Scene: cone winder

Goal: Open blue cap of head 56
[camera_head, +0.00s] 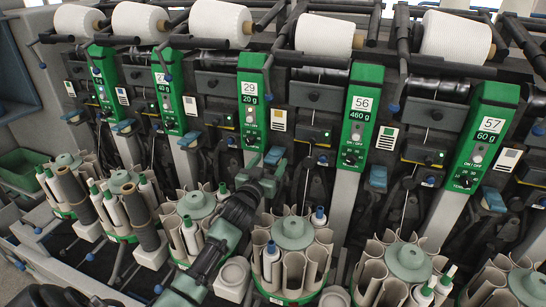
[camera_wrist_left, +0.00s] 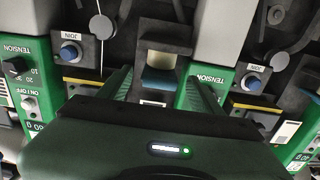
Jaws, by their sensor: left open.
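The head 56 panel (camera_head: 362,105) is green and marked 460 g, right of centre in the head view. A blue cap (camera_head: 378,176) sits just right of its lower end. Another blue cap (camera_head: 274,156) lies between panels 29 and 56. My left gripper (camera_head: 262,165) is open in front of that one. Which cap belongs to head 56 is not clear. My right gripper is not in view.
White yarn cones (camera_head: 325,35) line the top. Round bobbin magazines (camera_head: 293,245) crowd below. Dark thread guides and levers fill the gaps between panels.

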